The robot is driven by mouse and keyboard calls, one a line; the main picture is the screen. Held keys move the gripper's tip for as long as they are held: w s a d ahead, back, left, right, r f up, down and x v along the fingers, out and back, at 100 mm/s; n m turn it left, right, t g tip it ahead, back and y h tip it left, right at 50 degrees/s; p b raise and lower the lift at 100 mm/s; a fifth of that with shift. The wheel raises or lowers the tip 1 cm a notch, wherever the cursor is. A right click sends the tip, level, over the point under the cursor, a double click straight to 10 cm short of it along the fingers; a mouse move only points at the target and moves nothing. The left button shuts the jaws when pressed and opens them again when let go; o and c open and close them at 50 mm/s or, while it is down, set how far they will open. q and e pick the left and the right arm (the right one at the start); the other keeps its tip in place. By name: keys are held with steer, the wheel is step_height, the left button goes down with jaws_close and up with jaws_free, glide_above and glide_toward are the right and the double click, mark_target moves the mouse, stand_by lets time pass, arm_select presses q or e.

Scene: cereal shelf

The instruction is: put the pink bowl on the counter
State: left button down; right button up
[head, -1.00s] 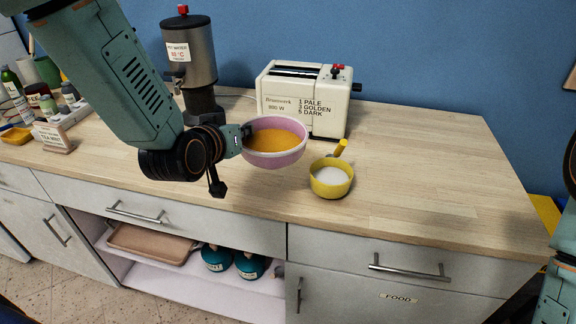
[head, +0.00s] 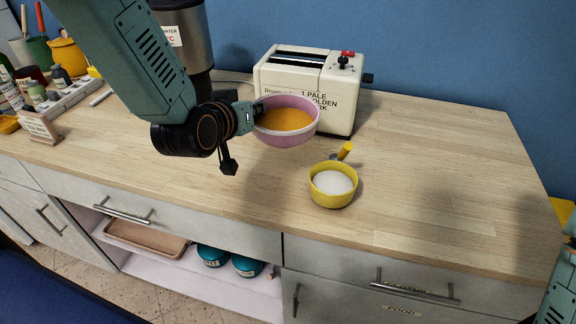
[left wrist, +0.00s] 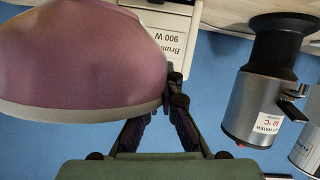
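The pink bowl (head: 283,136), with orange contents, is held in the air above the wooden counter (head: 440,190), in front of the toaster. My left gripper (head: 257,113) is shut on the bowl's left rim. In the left wrist view the bowl (left wrist: 80,55) fills the upper left, and the gripper (left wrist: 160,115) reaches its rim; the fingertips are partly hidden behind it. My right gripper does not show; only part of my right arm is at the right edge of the head view.
A yellow bowl (head: 333,190) of white contents stands on the counter in front of the pink bowl. The cream toaster (head: 310,88) and a hot water urn (head: 188,50) stand behind. Jars and a rack (head: 65,105) are at the left. The counter's right part is clear.

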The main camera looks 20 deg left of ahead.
arm_select(q)
steer(key=shift+w+a+r, duration=0.1)
step_height(320, 180, down, 6)
steer(key=shift+r+b, duration=0.1)
steer(key=shift+b, duration=0.45)
steer(key=shift+f, duration=0.35)
steer(key=f, duration=0.1)
steer(key=s+f, duration=0.1)
steer(key=shift+f+b, duration=0.35)
steer(key=shift+f, duration=0.05)
steer(key=shift+w+f, duration=0.35)
steer(key=shift+w, duration=0.15)
steer(key=c, duration=2)
jaws_free()
steer(key=shift+o, duration=1.4)
steer(key=shift+s, duration=0.35)
steer(key=shift+o, duration=1)
steer(key=shift+w, duration=0.25)
steer(key=p+v, duration=0.1)
steer(key=v, duration=0.7)
steer(key=shift+s, duration=0.35)
steer(key=shift+p+v, duration=1.85)
steer(key=shift+p, duration=0.55)
